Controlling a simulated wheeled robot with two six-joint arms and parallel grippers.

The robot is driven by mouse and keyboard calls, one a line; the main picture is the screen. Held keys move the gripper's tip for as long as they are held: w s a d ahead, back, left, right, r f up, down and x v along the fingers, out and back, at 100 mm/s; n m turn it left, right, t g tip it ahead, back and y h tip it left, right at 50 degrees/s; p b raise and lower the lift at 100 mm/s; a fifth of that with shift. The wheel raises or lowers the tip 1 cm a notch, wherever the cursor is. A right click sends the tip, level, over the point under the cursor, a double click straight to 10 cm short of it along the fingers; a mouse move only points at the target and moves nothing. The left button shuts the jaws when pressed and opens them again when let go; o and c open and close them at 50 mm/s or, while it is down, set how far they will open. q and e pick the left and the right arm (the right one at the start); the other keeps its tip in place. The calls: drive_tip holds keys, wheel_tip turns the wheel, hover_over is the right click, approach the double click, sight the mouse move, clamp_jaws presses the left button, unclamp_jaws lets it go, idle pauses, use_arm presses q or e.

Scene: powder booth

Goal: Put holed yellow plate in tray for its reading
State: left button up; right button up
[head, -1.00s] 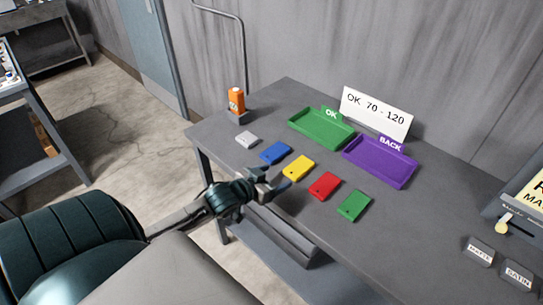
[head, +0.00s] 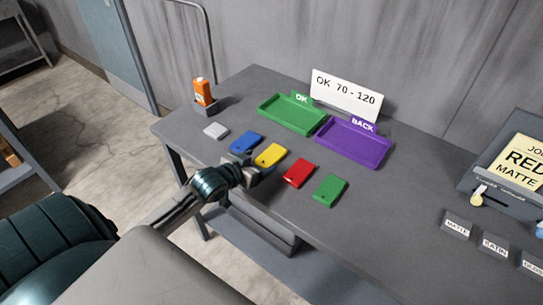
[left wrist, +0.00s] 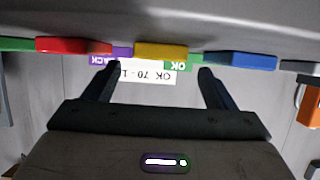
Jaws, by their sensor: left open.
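The yellow plate (head: 270,155) lies flat on the grey table, with a small dark hole near one end, between a blue plate (head: 247,142) and a red plate (head: 299,173). The green OK tray (head: 290,117) and the purple BACK tray (head: 353,146) stand behind the plates, both empty. My left gripper (head: 257,171) is open and empty at the table's front edge, just short of the yellow plate. In the left wrist view, upside down, the yellow plate (left wrist: 161,51) appears edge-on between the open fingers' line. My right gripper is out of sight.
A sign (head: 346,95) reads OK 70 - 120. An orange device (head: 203,92) stands in a grey holder at the left, near a pale grey block (head: 215,132). A green plate (head: 331,190) lies right of the red one. Labelled blocks (head: 457,226) sit far right.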

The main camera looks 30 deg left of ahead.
sight(269, 157)
use_arm(q)
drive_tip(key=p+x, duration=0.1)
drive_tip(key=x, duration=0.2)
drive_tip(key=shift+w, duration=0.2)
drive_tip(key=shift+w+d+f, duration=0.1)
drive_tip(key=shift+w+f, duration=0.15)
drive_tip(key=shift+w, duration=0.25)
drive_tip(key=shift+s, duration=0.1)
drive_tip(key=c, duration=1.3)
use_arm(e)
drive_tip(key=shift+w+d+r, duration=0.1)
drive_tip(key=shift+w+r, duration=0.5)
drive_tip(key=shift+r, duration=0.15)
use_arm(q)
drive_tip(key=shift+r, duration=0.1)
